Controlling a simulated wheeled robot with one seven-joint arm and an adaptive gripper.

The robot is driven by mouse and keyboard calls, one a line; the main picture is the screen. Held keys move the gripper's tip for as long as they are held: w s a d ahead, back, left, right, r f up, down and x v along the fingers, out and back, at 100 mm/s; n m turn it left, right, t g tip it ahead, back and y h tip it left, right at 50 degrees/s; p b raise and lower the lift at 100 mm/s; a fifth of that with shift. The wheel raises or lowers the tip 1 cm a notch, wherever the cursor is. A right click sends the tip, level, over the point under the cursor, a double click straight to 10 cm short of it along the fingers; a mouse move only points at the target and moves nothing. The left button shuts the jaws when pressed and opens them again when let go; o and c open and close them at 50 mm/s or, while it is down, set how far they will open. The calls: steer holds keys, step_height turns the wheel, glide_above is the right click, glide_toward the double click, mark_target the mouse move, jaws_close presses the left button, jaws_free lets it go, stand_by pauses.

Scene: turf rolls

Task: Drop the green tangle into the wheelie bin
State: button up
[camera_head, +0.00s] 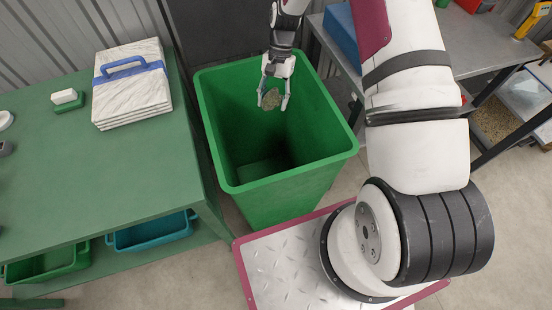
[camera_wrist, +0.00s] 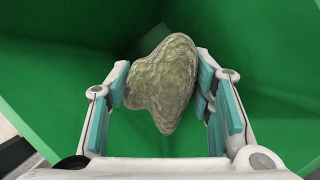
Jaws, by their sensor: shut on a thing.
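The green tangle (camera_wrist: 163,84) is a lumpy, mottled grey-green clump. My gripper (camera_wrist: 163,95) is shut on it, with a teal-padded finger on each side, in the wrist view. In the head view, my gripper (camera_head: 272,101) points down within the mouth of the wheelie bin, and the tangle (camera_head: 271,99) shows small between the fingers. The wheelie bin (camera_head: 279,180) is a green, open-topped box standing on the floor. Its green inner walls fill most of the wrist view (camera_wrist: 60,75). How deep the tangle hangs below the rim is hard to tell.
A green bench (camera_head: 90,170) stands at the left, bearing a stack of white slabs (camera_head: 132,85) with a blue handle and a small brush-like block (camera_head: 65,98). Blue (camera_head: 150,232) and green trays sit on its lower shelf. A grey table (camera_head: 485,48) stands at the upper right.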

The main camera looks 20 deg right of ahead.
steer(key=shift+f, duration=1.6)
steer(key=o, duration=1.3)
steer(key=shift+c, duration=0.2)
steer(key=v, duration=1.2)
steer(key=shift+r, duration=0.1)
